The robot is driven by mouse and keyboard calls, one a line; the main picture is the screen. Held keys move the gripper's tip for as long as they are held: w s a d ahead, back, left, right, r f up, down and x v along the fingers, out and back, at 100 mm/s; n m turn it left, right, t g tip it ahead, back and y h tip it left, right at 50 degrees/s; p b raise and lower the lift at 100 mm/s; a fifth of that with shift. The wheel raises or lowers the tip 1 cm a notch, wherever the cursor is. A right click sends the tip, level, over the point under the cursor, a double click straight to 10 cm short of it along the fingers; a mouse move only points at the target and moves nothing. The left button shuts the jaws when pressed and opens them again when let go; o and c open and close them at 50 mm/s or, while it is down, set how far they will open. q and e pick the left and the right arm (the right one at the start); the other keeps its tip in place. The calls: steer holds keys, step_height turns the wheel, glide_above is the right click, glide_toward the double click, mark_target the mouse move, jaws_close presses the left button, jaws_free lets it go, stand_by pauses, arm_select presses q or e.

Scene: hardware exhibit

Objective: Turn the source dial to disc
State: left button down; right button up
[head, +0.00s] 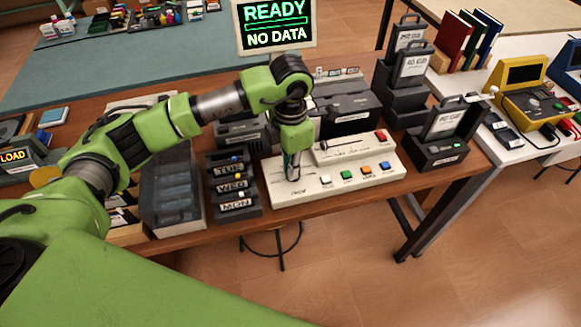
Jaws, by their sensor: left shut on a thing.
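A cream control console (310,196) lies on the wooden bench. My left gripper (292,174) points down onto the left part of the console and is shut on the source dial there. The fingers hide the dial, so its pointer position cannot be read, and the small print beside it is too blurred to read. A screen (276,24) behind shows "READY" and "NO DATA". My right gripper is not in view.
A dark rack labelled TUE, WED and MON (233,184) stands close left of the console, with a translucent bin (170,190) beyond it. A black dock with a cartridge (438,150) stands to the right. Black devices (345,112) crowd behind. The bench's front edge is near.

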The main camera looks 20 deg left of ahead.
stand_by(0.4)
arm_select(q)
steer(key=c, duration=2.1)
jaws_free()
steer(key=shift+r, duration=0.1)
step_height(320, 180, up, 12)
